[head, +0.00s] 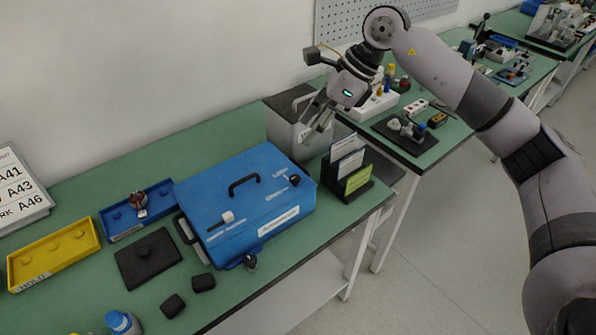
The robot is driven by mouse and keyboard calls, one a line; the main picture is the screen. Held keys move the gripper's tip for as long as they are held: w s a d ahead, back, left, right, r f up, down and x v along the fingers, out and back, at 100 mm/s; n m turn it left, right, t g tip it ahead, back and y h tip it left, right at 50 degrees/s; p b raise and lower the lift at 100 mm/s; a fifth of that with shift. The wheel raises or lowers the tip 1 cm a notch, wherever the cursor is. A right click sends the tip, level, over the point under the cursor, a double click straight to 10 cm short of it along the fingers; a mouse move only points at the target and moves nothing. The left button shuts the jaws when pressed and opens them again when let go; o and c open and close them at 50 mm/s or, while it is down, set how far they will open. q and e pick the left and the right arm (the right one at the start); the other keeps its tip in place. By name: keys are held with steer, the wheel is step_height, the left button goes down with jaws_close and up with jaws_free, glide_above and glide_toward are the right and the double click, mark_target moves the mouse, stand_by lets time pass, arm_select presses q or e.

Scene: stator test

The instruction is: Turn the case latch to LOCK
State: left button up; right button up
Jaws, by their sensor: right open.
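The blue case (245,205) lies closed on the green table, with a black carry handle (244,182) on its lid. A small dark knob (294,180) sits near the lid's right edge, beside white lettering too small to read surely. A pale block-like part (227,217) sits at the lid's left, also beside lettering. I cannot tell surely which is the latch or how it is set. My right gripper (318,125) is open and empty, above and behind the case's right end, apart from the knob. My left gripper is not in view.
A grey bin (284,130) and a dark holder with cards (345,178) stand close to the case's right. A yellow tray (50,258), a blue tray (120,222) and a black plate (148,258) lie left. A second table with devices stands beyond.

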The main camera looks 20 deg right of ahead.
mark_target(295, 177)
steer(key=shift+h, duration=0.7)
steer(key=d+p+x, duration=0.1)
steer(key=x, duration=0.4)
steer(key=d+p+x, duration=0.1)
steer(key=x, duration=0.4)
steer(key=d+f+p+x, duration=0.1)
steer(key=p+x, duration=0.1)
steer(key=x, duration=0.3)
steer(key=shift+w+a+f, duration=0.1)
steer(key=shift+a+f, duration=0.05)
steer(key=shift+f, duration=0.1)
steer(key=shift+c, duration=0.5)
jaws_close()
